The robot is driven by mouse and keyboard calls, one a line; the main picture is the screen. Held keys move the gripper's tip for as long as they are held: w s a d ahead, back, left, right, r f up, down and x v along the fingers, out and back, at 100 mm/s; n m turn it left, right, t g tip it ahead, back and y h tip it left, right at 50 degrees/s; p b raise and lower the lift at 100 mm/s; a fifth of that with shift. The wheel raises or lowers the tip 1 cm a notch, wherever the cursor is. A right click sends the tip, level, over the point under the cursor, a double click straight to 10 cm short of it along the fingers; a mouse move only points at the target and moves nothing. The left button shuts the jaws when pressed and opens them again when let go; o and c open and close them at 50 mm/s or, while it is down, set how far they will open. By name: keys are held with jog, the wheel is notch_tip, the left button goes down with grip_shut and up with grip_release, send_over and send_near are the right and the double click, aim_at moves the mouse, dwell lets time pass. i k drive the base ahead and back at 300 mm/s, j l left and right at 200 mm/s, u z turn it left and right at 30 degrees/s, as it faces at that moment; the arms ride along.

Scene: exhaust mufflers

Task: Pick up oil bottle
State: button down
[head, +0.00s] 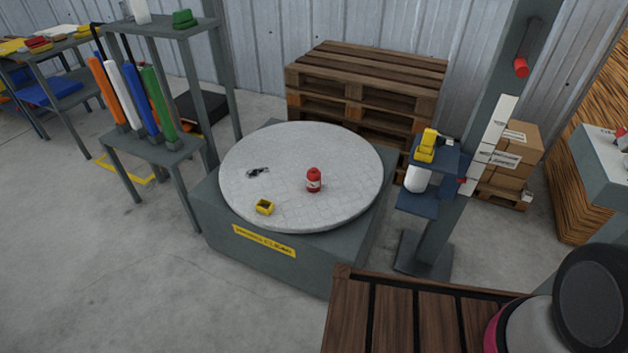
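A small red bottle (314,181) with a pale label stands upright on the round grey turntable (345,150), right of its middle. It looks like the oil bottle, but its label is too small to read. Nothing touches it. My gripper is not in view; only a rounded grey and black part of what seems to be my arm shows at the lower right, well away from the bottle.
On the turntable are a small yellow block (264,207) and a dark thin item (258,172). A post with blue shelves (418,200) stands to the right, a wooden slatted top (400,315) in front, pallets (365,85) behind, and a tube rack (150,150) left.

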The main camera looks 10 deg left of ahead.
aim_at(313, 175)
jog(key=i+j+z, duration=0.1)
jog(key=j, duration=0.35)
jog(key=i+j, duration=0.2)
jog(key=j, duration=0.3)
jog(key=i+j+z, duration=0.15)
jog(key=j, duration=0.35)
jog(key=i+j, duration=0.15)
jog(key=j, duration=0.35)
jog(key=i+j+z, duration=0.15)
jog(key=j, duration=0.85)
jog(key=i+z, duration=0.05)
